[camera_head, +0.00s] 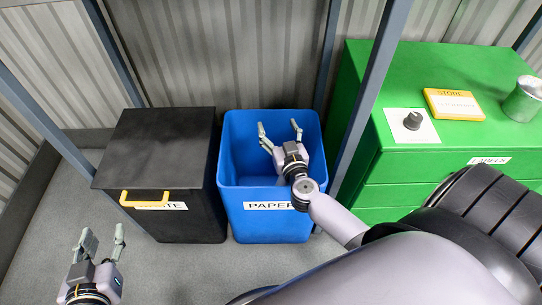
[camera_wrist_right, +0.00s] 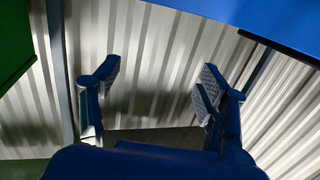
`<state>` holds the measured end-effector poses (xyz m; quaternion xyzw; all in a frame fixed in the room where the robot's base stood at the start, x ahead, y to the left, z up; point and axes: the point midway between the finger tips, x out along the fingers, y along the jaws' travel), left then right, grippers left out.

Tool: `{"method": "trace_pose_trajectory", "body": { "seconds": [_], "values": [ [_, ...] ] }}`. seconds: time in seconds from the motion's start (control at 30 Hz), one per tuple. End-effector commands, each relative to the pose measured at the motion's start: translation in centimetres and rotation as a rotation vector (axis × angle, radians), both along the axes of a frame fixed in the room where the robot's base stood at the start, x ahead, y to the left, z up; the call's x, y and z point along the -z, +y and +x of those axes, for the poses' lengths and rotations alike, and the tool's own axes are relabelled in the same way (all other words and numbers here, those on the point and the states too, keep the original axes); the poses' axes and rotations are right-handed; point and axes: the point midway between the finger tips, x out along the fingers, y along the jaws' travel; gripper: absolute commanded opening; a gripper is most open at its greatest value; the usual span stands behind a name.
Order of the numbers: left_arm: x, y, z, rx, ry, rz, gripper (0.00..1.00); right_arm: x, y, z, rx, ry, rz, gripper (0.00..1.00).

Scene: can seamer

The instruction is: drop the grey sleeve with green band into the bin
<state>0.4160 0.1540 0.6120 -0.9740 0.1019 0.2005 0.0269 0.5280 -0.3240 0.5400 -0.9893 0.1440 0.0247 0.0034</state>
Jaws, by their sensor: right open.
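My right gripper (camera_head: 280,132) is over the mouth of the blue bin (camera_head: 265,195) labelled PAPER. Its fingers are spread and nothing is between them; the right wrist view also shows the gripper (camera_wrist_right: 158,80) empty. My left gripper (camera_head: 102,240) is at the lower left above the floor, with its fingers apart and empty. I cannot make out a grey sleeve with a green band in either view. Part of the blue bin's inside is hidden behind my right gripper and the bin's front wall.
A black bin (camera_head: 155,150) with a closed lid and yellow handle stands left of the blue bin. A green cabinet (camera_head: 400,170) on the right bears a metal can (camera_head: 523,100), a yellow sign (camera_head: 453,104) and a dark knob (camera_head: 412,120) on a white plate. Frame posts stand close by.

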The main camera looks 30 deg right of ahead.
Motion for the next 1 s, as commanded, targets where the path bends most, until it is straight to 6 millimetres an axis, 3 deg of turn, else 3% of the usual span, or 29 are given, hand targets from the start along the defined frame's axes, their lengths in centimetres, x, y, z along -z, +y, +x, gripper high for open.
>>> {"method": "trace_pose_trajectory", "body": {
  "seconds": [0.37, 0.8, 1.0],
  "values": [
    [0.0, 0.0, 0.0, 0.0, 0.001, 0.0, 0.4, -0.9, 0.0, 0.0, 0.0, -0.003, 0.0, 0.69],
    [0.0, 0.0, 0.0, 0.0, 0.001, 0.0, 0.4, -8.3, 0.0, 0.1, -0.003, -0.004, -0.003, 0.69],
    [0.0, 0.0, 0.0, 0.0, 0.001, 0.0, 0.4, -9.8, 0.0, 0.0, -0.001, -0.001, -0.001, 0.69]
  ]
}}
